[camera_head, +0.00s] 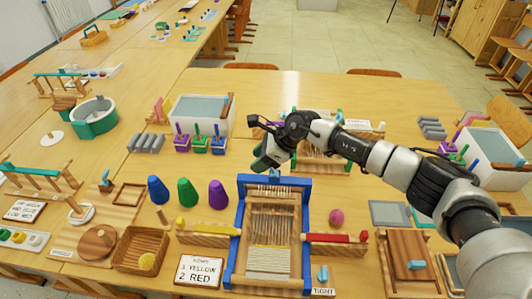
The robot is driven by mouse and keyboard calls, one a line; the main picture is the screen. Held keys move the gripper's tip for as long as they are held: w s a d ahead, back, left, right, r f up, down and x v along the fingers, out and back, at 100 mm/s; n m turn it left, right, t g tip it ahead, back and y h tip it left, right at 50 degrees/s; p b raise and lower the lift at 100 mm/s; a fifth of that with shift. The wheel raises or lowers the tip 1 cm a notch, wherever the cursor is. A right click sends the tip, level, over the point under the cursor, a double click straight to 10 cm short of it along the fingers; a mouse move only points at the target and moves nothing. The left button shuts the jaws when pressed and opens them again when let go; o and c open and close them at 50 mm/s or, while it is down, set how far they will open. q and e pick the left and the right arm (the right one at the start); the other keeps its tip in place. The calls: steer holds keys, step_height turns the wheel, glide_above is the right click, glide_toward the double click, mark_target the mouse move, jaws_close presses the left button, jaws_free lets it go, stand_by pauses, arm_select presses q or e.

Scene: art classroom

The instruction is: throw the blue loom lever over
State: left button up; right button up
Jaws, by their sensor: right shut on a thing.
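The loom has a blue upright frame (239,225) with pale warp threads (270,212) and a woven band at its lower end. A small blue lever (275,176) stands up at the middle of its top bar. My right gripper (268,164) comes in from the right and is over this lever, with its jaws shut on it; the fingertips partly hide the contact. Another small blue piece (323,273) stands by the loom's front right corner, beside a card reading TIGHT (323,292). My left gripper is out of view.
A yellow shuttle (207,228) and a red shuttle (335,238) lie on wooden holders either side of the loom. A card (199,271) reads 1 yellow, 2 red. Blue, green and purple cones (188,192) stand left. A pink ball (336,217) lies right.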

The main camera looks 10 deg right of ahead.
mark_target(275, 172)
steer(key=shift+w+a+f+g+h, duration=0.15)
steer(key=shift+a+f+g+h, duration=0.25)
steer(key=shift+h, duration=0.6)
steer(key=shift+a+f, duration=0.1)
steer(key=shift+a, duration=0.05)
steer(key=o, duration=1.3)
steer(key=b+v, duration=0.2)
steer(key=v, duration=0.8)
steer(key=shift+r, duration=0.35)
